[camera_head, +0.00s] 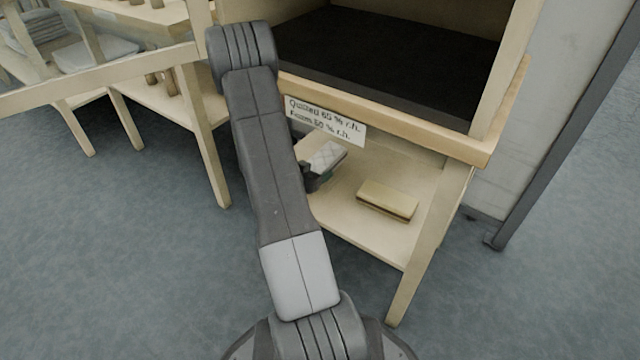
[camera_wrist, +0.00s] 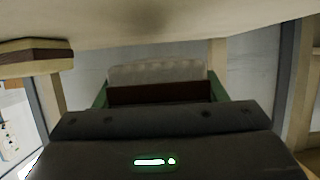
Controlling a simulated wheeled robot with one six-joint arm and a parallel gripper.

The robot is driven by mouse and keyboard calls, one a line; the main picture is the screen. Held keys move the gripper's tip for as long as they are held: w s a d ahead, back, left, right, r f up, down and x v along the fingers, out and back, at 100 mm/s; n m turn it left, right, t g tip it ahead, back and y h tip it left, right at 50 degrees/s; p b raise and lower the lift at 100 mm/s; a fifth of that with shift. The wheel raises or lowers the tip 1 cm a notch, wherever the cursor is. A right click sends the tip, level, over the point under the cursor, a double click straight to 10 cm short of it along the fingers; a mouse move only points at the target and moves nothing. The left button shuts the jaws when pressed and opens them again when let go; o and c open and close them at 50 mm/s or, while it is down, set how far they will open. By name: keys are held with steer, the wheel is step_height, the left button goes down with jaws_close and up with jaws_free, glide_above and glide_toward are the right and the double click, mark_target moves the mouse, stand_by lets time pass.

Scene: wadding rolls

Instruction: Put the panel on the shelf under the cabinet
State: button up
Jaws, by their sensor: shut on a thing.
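The panel (camera_head: 328,156) is pale and quilted on one face. In the wrist view the panel (camera_wrist: 155,72) shows a white quilted layer along a dark brown side, between green fingers. My gripper (camera_head: 318,178) is shut on it, under the cabinet front and over the shelf (camera_head: 365,232); my arm hides part of it. In the wrist view my gripper (camera_wrist: 160,95) spans the panel, and the shelf's pale surface (camera_wrist: 190,25) lies across the top of the picture. I cannot tell whether the panel touches the shelf. The cabinet (camera_head: 400,118) has an open front and dark floor.
A yellowish foam block (camera_head: 388,200) lies on the shelf, right of the panel; it also shows in the wrist view (camera_wrist: 35,57). A wooden leg (camera_head: 425,245) stands at the shelf's right. Another wooden table (camera_head: 165,100) stands left.

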steer(key=shift+f+b, duration=0.8)
steer(key=shift+f, duration=1.05)
steer(key=shift+f, duration=0.2)
steer(key=o, duration=0.9)
steer(key=shift+o, duration=0.2)
steer(key=shift+r, duration=0.1)
steer(key=shift+a+r, duration=0.1)
steer(key=shift+r, duration=0.1)
steer(key=p+v, duration=0.4)
steer(key=v, duration=0.7)
steer(key=shift+f+p, duration=0.1)
steer(key=shift+p, duration=0.2)
steer(key=shift+s+a, duration=0.25)
steer(key=shift+s, duration=0.15)
